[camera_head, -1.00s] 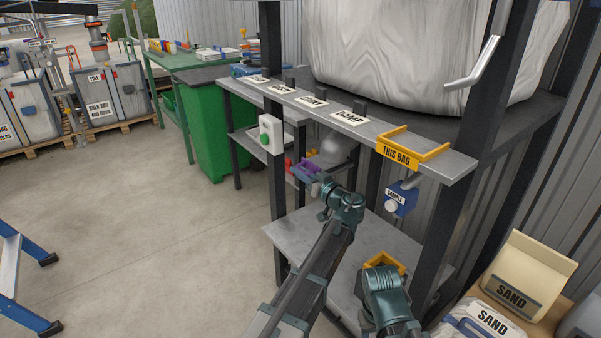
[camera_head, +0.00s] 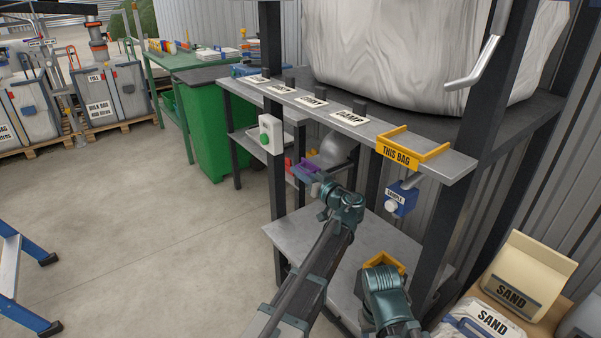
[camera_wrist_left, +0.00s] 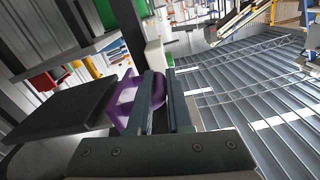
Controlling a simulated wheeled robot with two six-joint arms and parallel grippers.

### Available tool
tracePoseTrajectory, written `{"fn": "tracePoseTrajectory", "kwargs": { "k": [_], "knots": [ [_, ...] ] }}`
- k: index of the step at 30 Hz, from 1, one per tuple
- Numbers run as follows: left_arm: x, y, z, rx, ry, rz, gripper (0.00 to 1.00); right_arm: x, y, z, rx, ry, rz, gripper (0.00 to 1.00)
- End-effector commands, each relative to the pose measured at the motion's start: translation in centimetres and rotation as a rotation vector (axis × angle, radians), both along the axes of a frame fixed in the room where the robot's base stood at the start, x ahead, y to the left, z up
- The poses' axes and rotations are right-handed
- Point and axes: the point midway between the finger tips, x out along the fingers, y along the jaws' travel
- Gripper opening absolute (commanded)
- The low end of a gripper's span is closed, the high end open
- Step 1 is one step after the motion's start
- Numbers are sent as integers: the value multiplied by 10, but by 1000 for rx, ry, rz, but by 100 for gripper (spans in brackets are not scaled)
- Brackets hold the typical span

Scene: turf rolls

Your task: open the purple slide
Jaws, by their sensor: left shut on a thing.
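The purple slide (camera_head: 304,171) is a small purple piece under the rack's front ledge, beside the grey rounded spout. My left gripper (camera_head: 318,178) is at it, with the jaws mostly hidden behind my own wrist. In the left wrist view, the purple slide (camera_wrist_left: 125,98) shows as a purple loop at the left gripper's fingers (camera_wrist_left: 160,78). The fingers are shut on it, next to a dark flat plate. My right arm's wrist (camera_head: 386,288) is low over the lower shelf; its jaws are hidden.
A yellow frame (camera_head: 386,260) lies by my right wrist. A white box with a green button (camera_head: 269,136) is on the rack post. A blue sample box (camera_head: 400,198) hangs under the ledge. The yellow "THIS BAG" frame (camera_head: 397,157) sits on the ledge.

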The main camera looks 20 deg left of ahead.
Motion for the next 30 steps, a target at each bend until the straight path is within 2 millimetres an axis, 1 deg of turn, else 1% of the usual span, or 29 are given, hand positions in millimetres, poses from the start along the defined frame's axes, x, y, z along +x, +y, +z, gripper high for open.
{"fn": "tracePoseTrajectory", "kwargs": {
  "k": [4,6,8,12,15,23,24,25,26,30],
  "knots": [
    [-1,0,0,0,0,0,0,0,0,0,0,0,0,50],
    [-5,3,0,0,0,0,0,0,0,0,0,0,0,50],
    [-12,8,0,-1,0,1,0,0,0,0,0,0,0,50],
    [-34,24,0,0,0,2,0,0,0,0,0,0,0,50],
    [-44,32,0,0,0,2,0,0,0,0,0,0,0,50],
    [-42,32,0,-1,1,0,0,0,0,0,0,0,0,50],
    [-41,32,0,-1,1,0,23,0,0,0,0,0,0,50],
    [-41,32,0,-1,1,0,28,0,0,0,0,0,0,50],
    [-41,32,0,-1,1,0,30,0,0,0,0,0,0,50],
    [-41,32,0,0,0,0,30,0,0,0,0,0,0,50]
  ]
}}
